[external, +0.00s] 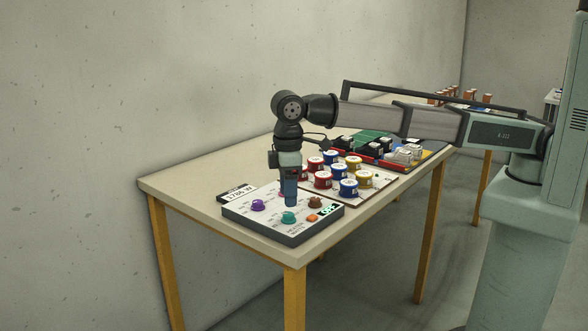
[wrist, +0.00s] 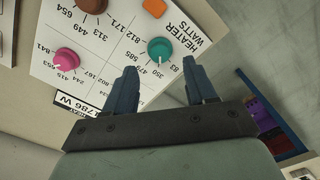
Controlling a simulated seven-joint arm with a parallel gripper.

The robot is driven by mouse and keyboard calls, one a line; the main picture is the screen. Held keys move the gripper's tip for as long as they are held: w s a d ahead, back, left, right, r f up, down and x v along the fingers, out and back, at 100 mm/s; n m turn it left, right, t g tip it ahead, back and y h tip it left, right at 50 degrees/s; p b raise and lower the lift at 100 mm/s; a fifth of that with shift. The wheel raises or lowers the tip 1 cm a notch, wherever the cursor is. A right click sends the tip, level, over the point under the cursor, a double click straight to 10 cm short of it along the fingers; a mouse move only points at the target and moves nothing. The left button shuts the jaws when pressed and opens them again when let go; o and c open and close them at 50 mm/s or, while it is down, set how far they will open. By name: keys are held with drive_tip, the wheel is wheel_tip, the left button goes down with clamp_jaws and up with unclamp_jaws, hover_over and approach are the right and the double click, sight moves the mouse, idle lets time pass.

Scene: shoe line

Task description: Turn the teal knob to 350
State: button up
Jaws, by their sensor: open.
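The teal knob (external: 289,217) is on the front part of the grey-white control panel (external: 262,228), which lies at the near end of the table. The knob also shows in the wrist view (wrist: 160,49), under the words "HEATER WATTS". Its white pointer mark is toward the lower side in that view, near the labels around 350; the exact reading is too small to tell. My gripper (external: 291,204) points down just above the panel by the knob. In the wrist view its blue fingers (wrist: 160,68) are apart and empty, with the knob just beyond and between their tips.
Purple (external: 258,205), brown (external: 315,202) and pink (wrist: 66,57) knobs and an orange button (external: 312,218) share the panel. A "1786 W" display (external: 238,194) stands behind it. Several red, blue and yellow round tins (external: 348,187) stand on a board to the right.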

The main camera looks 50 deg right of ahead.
sight(288, 213)
wheel_tip(288, 213, up, 9)
drive_tip(key=shift+r, duration=0.2)
idle(0.6)
